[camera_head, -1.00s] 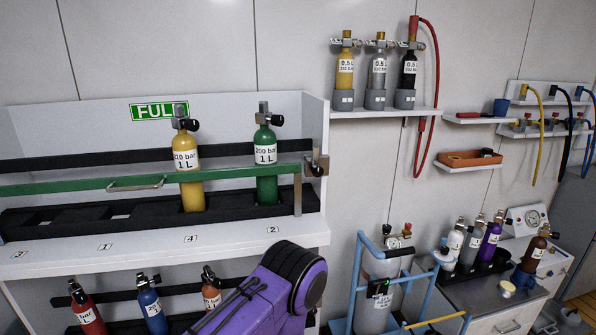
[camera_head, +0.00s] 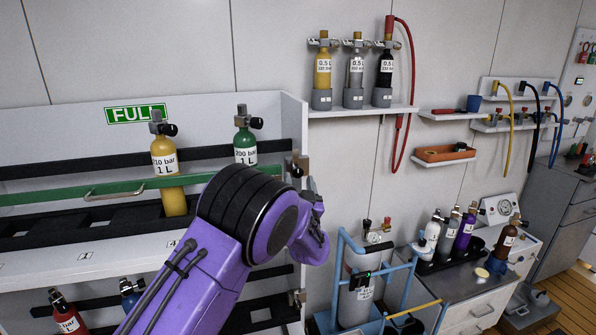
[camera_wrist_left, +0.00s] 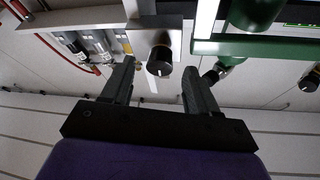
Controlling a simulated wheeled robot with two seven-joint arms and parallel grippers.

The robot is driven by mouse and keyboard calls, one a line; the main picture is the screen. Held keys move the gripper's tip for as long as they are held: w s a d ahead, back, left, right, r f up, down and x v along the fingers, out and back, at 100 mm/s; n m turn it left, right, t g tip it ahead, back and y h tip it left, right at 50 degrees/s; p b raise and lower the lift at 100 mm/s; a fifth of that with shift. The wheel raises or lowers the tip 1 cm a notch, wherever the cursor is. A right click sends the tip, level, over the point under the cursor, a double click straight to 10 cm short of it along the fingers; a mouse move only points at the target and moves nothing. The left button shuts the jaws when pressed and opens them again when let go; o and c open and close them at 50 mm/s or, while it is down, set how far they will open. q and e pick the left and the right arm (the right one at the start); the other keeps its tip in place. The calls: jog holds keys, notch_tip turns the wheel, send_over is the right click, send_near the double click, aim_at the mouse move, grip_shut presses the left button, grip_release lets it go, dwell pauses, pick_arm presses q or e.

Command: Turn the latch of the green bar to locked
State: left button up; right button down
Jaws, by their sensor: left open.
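The green bar (camera_head: 60,194) runs level across the front of the bottle rack. In the head view, my purple wrist hides the fingers. My right gripper is not in view.
A yellow bottle (camera_head: 167,165) and a green bottle (camera_head: 245,135) stand behind the bar. A wall shelf (camera_head: 350,111) with several small bottles is to the right. A blue trolley (camera_head: 345,255) with a grey cylinder stands below it, beside a grey workbench (camera_head: 480,285).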

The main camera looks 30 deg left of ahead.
aim_at(297, 164)
pick_arm(q)
jog(key=x, duration=0.3)
jog(key=shift+p, duration=0.3)
jog(key=shift+f, duration=0.1)
jog(key=c, duration=1)
jog(key=shift+c, duration=0.2)
